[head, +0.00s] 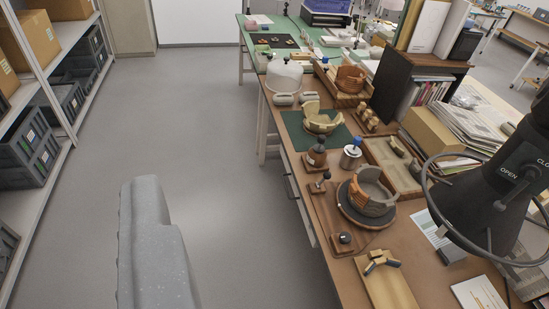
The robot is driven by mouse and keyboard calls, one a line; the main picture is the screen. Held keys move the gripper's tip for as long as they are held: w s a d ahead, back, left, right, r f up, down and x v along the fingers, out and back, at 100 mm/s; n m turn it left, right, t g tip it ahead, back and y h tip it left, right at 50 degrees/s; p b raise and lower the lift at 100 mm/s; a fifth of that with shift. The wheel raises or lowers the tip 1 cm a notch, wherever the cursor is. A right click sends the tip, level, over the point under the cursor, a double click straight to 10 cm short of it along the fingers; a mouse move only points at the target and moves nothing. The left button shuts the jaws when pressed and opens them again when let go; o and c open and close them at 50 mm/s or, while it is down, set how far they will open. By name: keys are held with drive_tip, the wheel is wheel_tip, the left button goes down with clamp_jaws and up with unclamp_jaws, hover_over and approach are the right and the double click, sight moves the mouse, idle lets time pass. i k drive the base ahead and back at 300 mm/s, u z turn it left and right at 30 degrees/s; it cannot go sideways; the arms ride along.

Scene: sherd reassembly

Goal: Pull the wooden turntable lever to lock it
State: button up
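A dark round turntable (347,210) stands on the wooden workbench, with a partly rebuilt orange and grey pot (372,190) on it. In front of it, near the bench's left edge, is a small wooden block with a black knob (345,238). Behind that, left of the turntable, is a small wooden piece with a dark ball end (326,176). Which of these is the lever, and whether it is locked, I cannot tell at this size. My gripper is not in view; a grey part, probably of my arm, shows at the lower left, well apart from the bench.
A black hood (490,195) marked OPEN, with a ring handle, hangs over the bench's right side. A sherd tray (393,165), a blue-topped canister (351,157) and a wooden board (388,288) surround the turntable. Shelving (45,80) stands left. The grey floor (215,150) between is clear.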

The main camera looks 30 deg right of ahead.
sight(327, 175)
drive_tip(key=z, duration=0.05)
drive_tip(key=i, duration=1.25)
drive_tip(key=z, duration=0.65)
drive_tip(key=i, duration=0.35)
drive_tip(key=z, duration=0.35)
